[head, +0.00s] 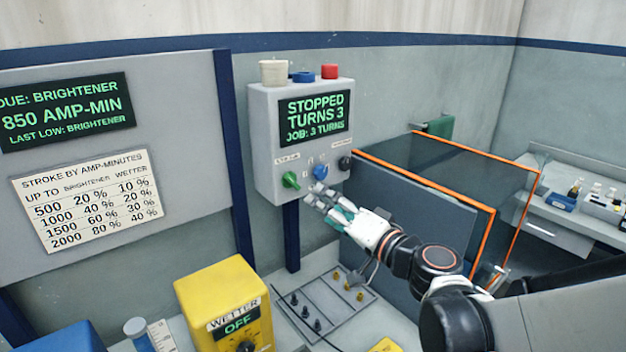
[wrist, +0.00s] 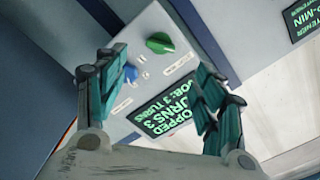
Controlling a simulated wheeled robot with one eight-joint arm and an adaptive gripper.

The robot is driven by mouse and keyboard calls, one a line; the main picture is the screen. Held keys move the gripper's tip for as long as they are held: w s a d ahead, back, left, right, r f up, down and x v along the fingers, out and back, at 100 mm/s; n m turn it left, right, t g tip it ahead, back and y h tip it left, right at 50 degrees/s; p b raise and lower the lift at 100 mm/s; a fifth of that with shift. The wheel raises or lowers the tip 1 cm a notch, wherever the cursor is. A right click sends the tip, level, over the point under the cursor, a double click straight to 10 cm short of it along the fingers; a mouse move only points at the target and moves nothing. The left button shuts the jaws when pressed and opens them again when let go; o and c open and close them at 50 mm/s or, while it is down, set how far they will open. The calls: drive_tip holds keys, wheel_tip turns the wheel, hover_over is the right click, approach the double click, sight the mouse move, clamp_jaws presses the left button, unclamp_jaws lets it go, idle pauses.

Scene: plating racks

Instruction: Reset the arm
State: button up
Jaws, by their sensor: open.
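My gripper (head: 327,207) is open and empty in the head view, just below and in front of the grey control box (head: 265,135). In the wrist view its two teal-padded fingers (wrist: 165,100) stand apart, with the box between and beyond them. The box's screen (head: 314,119) reads "STOPPED TURNS 3 JOB: 3 TURNS". A green knob (head: 291,180), a blue knob (head: 320,171) and a black knob (head: 345,162) sit on its lower front.
A yellow WETTER box (head: 222,290) reading OFF stands at the lower left. A grey tray (head: 315,312) with several small pegs lies below my gripper. Wall boards hang at left.

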drive_tip(key=s+d+f+n+g+h, duration=0.2)
drive_tip(key=s+f+n+g+h, duration=0.25)
drive_tip(key=s, duration=0.65)
drive_tip(key=s+d+f+g+h, duration=0.3)
drive_tip(key=s+d+f+h, duration=0.1)
drive_tip(key=s+d, duration=0.6)
drive_tip(key=shift+s+d+m+h, duration=0.25)
drive_tip(key=shift+d+m+h, duration=0.15)
drive_tip(key=shift+h, duration=0.35)
drive_tip(key=shift+f, duration=0.1)
